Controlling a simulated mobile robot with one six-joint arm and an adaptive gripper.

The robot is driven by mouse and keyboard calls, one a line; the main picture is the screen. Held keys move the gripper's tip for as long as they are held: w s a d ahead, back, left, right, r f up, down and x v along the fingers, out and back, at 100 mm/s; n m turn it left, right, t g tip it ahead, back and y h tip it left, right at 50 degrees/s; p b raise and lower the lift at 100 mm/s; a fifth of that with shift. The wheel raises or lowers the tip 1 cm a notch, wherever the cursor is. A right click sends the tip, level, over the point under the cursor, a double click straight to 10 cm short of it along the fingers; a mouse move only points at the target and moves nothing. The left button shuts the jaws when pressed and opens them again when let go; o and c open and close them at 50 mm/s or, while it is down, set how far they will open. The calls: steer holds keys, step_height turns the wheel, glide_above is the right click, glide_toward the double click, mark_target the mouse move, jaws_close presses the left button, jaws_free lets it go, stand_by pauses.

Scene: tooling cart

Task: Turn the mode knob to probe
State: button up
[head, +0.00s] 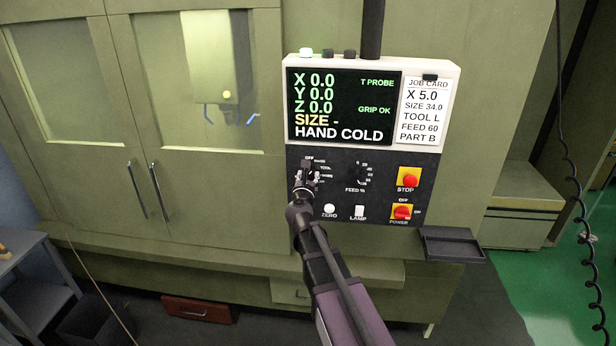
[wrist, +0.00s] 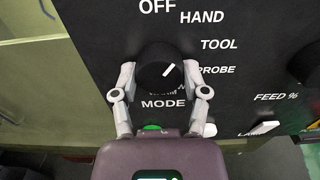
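The black round mode knob (wrist: 157,66) is on the dark control panel, above the word MODE. Its white pointer mark slants up and right, closest to the HAND label (wrist: 202,17). The TOOL label (wrist: 221,44) and PROBE label (wrist: 216,70) lie further clockwise. My gripper (wrist: 159,70) has one finger on each side of the knob, and both fingertips appear to touch it. In the head view my gripper (head: 305,177) covers most of the knob. The display (head: 343,107) reads HAND COLD, with T PROBE and GRIP OK in green.
The feed dial (head: 362,174) is right of the mode knob. The red STOP button (head: 409,178) and POWER switch (head: 402,212) are further right. The ZERO button (head: 329,210) and LAMP switch (head: 359,211) sit below. The job card (head: 425,112) is beside the display. A small tray (head: 452,245) juts out lower right.

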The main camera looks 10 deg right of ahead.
steer(key=shift+c, duration=1.3)
steer(key=shift+d, duration=0.15)
steer(key=shift+m, duration=0.5)
steer(key=m, duration=0.4)
steer(key=shift+a, duration=0.2)
steer(key=m, duration=0.5)
steer(key=shift+r+m, duration=0.1)
steer(key=shift+m, duration=2.1)
